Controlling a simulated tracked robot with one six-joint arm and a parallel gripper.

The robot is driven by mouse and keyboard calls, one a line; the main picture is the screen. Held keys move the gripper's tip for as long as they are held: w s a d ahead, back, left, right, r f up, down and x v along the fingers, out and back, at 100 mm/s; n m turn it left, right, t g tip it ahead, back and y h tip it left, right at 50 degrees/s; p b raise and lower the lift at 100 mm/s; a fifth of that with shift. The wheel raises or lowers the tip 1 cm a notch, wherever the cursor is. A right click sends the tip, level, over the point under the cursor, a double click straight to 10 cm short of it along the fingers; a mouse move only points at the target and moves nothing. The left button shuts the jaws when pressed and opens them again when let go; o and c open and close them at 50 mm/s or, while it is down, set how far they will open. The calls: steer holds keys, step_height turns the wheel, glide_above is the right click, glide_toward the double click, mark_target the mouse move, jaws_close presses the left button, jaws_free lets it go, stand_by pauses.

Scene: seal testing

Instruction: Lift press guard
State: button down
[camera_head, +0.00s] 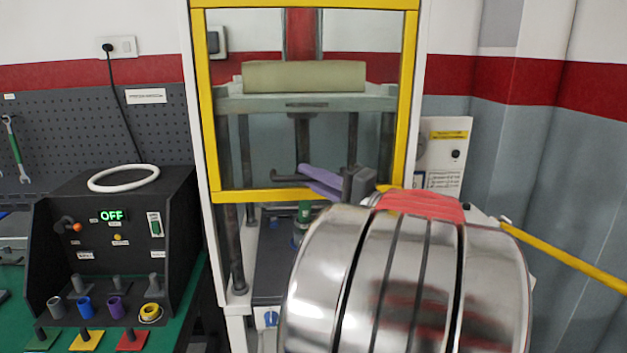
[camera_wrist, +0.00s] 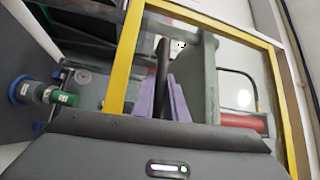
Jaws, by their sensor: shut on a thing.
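The press guard (camera_head: 204,110) is a clear pane in a yellow frame on the front of the press. Its lower bar stands above the press base, with an open gap below. A dark handle (camera_head: 284,178) sticks out near the lower bar. My gripper (camera_head: 308,176), with purple fingers, is shut on this handle. In the wrist view the dark handle (camera_wrist: 162,65) runs between the fingers of my gripper (camera_wrist: 172,92), and the yellow guard frame (camera_wrist: 126,60) shows beside them.
A beige roller-like block (camera_head: 304,77) lies on the press plate behind the pane. A black control box (camera_head: 110,225) reading OFF, with a white ring (camera_head: 123,178) on top, stands on the green bench at left. A yellow rail (camera_head: 565,252) runs at right.

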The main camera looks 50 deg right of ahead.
steer(key=c, duration=1.8)
jaws_free()
steer(key=shift+o, duration=0.2)
steer(key=shift+s, duration=0.15)
steer(key=s+f, duration=0.2)
steer(key=s, duration=1.1)
steer(key=shift+s+a, duration=0.2)
steer(key=shift+a, duration=0.1)
